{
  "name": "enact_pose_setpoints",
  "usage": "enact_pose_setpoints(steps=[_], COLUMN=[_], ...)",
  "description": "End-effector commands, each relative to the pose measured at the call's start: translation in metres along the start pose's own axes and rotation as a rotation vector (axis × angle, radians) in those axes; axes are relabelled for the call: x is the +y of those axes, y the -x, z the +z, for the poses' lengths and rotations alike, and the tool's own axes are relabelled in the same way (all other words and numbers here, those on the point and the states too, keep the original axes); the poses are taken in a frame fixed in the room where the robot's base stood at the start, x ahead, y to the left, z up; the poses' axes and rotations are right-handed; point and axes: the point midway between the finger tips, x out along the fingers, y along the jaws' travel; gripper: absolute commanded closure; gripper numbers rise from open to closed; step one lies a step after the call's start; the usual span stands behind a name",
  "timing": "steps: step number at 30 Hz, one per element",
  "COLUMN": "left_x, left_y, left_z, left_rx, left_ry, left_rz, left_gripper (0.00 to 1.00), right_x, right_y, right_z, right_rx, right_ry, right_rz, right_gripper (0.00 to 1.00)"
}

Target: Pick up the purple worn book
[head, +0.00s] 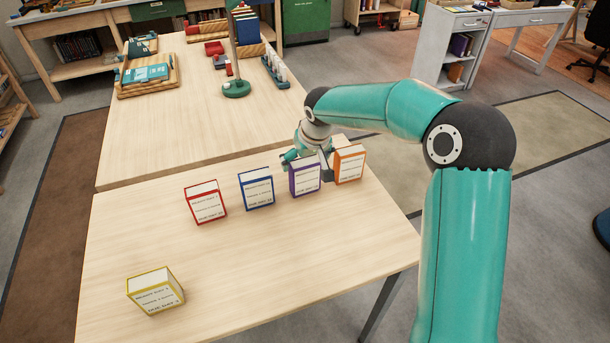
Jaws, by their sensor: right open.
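The purple worn book (304,178) stands upright on the near table (226,246), in a row with other books. It has a purple edge and a white front with printed text. My right gripper (318,162) is open and reaches down from behind the purple book, at its upper edge. Part of the gripper shows beside the book's right edge, and part is hidden behind the books. I cannot tell whether the fingers touch it. My left gripper is not in view.
An orange book (349,165) stands close on the right of the purple book. A blue book (257,190) and a red book (206,202) stand to its left. A yellow book (156,291) is at the front left. The far table (190,130) holds trays and a green lamp base (236,89).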

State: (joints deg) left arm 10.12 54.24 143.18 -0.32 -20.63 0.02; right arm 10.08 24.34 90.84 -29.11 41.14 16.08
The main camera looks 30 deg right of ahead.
Motion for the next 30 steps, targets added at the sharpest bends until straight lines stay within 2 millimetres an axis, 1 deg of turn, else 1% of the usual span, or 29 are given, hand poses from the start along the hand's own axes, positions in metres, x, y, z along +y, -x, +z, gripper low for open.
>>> enact_pose_setpoints(steps=[5,11,15,18,23,24,26,30], left_x=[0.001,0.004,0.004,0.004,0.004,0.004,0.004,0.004], left_y=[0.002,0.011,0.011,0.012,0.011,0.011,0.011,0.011], left_z=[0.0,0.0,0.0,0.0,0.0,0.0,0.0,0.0], left_rx=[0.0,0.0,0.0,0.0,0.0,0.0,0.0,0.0], left_ry=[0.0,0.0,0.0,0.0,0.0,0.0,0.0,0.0], left_rz=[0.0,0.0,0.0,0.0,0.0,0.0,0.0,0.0], left_gripper=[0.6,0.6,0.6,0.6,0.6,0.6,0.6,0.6], right_x=[0.001,0.003,0.003,0.003,0.002,0.002,0.002,0.002], right_y=[-0.009,-0.036,-0.052,-0.056,-0.057,-0.057,-0.056,-0.056], right_z=[0.0,0.001,0.0,0.0,0.0,0.0,0.0,0.0], right_rx=[-0.002,-0.005,-0.002,0.0,0.0,0.0,0.0,0.0], right_ry=[-0.001,0.0,-0.001,-0.001,-0.001,-0.001,-0.001,0.0], right_rz=[0.0,0.0,0.0,0.0,0.0,0.0,0.0,0.0], right_gripper=[0.0,0.0,0.0,0.0,0.0,0.02,0.12,0.35])
